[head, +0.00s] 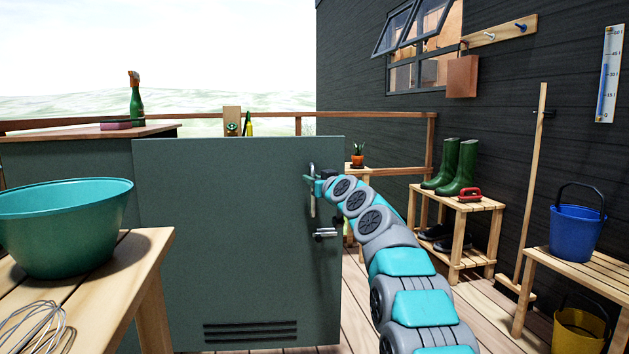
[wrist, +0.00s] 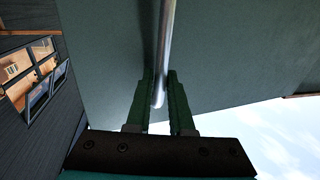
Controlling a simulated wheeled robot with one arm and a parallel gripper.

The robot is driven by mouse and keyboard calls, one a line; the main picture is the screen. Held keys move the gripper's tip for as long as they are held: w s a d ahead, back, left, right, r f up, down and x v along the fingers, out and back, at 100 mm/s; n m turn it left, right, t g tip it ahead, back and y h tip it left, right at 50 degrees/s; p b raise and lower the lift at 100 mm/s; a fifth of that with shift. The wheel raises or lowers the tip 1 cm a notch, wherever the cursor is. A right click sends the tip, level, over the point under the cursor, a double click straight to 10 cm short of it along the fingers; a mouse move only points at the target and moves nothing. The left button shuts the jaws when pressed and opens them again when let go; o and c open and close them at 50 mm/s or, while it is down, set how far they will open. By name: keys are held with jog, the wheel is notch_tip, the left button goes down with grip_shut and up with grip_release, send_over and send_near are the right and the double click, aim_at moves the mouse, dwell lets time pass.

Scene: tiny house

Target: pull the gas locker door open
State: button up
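The gas locker door (head: 230,240) is a flat grey-green panel with vent slots low down. It reaches well to the right of the locker's top (head: 60,136), so it seems to stand out from the locker; no interior shows. A vertical metal bar handle (head: 312,207) is near its right edge, with a small metal latch (head: 326,233) below. My gripper (head: 318,187) is at the handle. In the wrist view, the fingers of my gripper (wrist: 160,95) lie on both sides of the bar handle (wrist: 165,45), close against it; the gripper looks shut on it.
A wooden table (head: 110,270) with a teal bowl (head: 65,225) and a whisk (head: 35,325) stands at front left. A wooden rack (head: 483,225) with green boots (head: 460,165) and a bench (head: 580,272) with a blue bucket (head: 577,230) line the right wall. Deck boards show between.

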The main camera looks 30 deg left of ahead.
jog(key=o, duration=0.4)
jog(key=shift+d, duration=0.1)
jog(key=shift+b+v, duration=0.9)
jog(key=shift+v, duration=2.9)
